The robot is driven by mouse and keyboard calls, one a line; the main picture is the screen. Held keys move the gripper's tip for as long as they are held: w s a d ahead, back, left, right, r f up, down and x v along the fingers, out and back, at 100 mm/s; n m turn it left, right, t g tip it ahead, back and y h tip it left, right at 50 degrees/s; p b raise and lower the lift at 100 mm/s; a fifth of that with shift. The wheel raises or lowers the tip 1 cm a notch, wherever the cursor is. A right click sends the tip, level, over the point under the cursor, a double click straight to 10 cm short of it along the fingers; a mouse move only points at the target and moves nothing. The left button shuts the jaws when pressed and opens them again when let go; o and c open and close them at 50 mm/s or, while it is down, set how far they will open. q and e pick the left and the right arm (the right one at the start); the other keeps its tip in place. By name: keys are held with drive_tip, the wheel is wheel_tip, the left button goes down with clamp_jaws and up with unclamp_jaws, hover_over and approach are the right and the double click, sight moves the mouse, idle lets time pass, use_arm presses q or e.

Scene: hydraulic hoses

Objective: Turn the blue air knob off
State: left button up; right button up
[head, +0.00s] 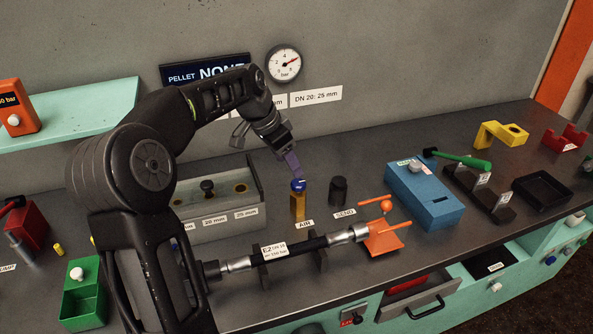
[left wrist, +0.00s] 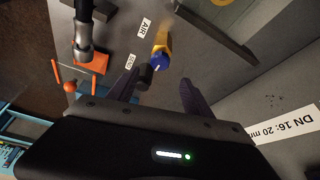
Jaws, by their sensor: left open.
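The blue air knob (head: 298,185) sits on top of an upright yellow post on the bench, behind the AIR label (head: 306,225). In the left wrist view the knob (left wrist: 159,60) shows ahead of the open fingers, roughly between their lines, with a white mark on its blue top. My left gripper (head: 291,162) points down just above the knob; in the left wrist view its two purple fingers (left wrist: 158,90) are apart with nothing held between them. Whether a finger touches the knob cannot be told. My right gripper is not in view.
A black post (head: 338,191) by the SEND label stands right of the knob. A hose (head: 300,246) lies in front across supports, with an orange clamp (head: 386,238) at its right end. A grey box (head: 215,200) stands left; a blue box (head: 424,194) stands right. A gauge (head: 284,64) hangs behind.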

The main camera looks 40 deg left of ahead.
sight(299, 182)
use_arm(q)
drive_tip(key=shift+s, duration=0.1)
drive_tip(key=shift+p+x, duration=0.75)
drive_tip(key=shift+x, duration=3.15)
clamp_jaws()
